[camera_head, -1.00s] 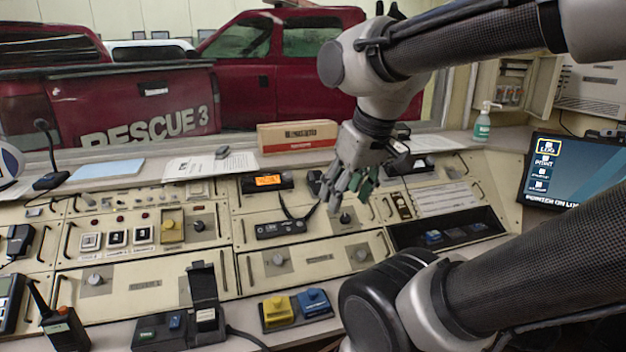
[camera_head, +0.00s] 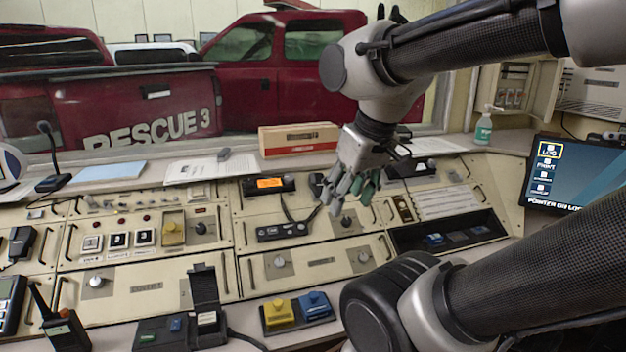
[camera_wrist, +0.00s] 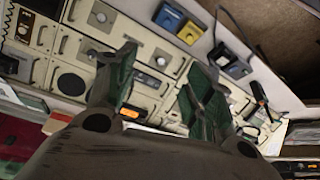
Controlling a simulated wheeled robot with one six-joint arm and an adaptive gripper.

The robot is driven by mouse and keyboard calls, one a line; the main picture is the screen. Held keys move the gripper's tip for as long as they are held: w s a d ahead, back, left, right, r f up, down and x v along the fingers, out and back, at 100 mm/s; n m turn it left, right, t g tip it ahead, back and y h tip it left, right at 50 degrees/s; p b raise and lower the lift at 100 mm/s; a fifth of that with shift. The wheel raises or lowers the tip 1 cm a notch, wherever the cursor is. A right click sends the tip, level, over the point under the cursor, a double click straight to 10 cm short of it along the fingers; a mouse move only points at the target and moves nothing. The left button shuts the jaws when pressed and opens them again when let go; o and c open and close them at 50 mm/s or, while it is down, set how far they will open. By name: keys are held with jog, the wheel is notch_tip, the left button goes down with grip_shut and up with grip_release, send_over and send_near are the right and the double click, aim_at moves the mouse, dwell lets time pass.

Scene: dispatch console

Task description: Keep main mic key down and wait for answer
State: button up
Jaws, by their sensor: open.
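I cannot read a label naming the main mic key. A gooseneck desk microphone (camera_head: 50,158) stands on its black base at the left of the console. A yellow key (camera_head: 173,228) is set in the upper panel. A yellow button (camera_head: 279,311) and a blue button (camera_head: 315,304) sit on a black box at the front edge; they also show at the top of the wrist view, as a yellow one (camera_wrist: 190,31) and a blue one (camera_wrist: 168,18). My gripper (camera_head: 352,198) hangs above the right-centre panel, open and empty, its green-padded fingers apart in the wrist view (camera_wrist: 160,68). It appears clear of both.
A corded black control box (camera_head: 282,231) lies left of my gripper, below a radio with an orange display (camera_head: 268,184). A cardboard box (camera_head: 299,138) stands on the ledge behind. A monitor (camera_head: 570,176) is at right. A black open case (camera_head: 205,300) and handheld radio (camera_head: 65,332) occupy the front.

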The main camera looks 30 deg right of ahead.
grip_shut()
dwell(1.4)
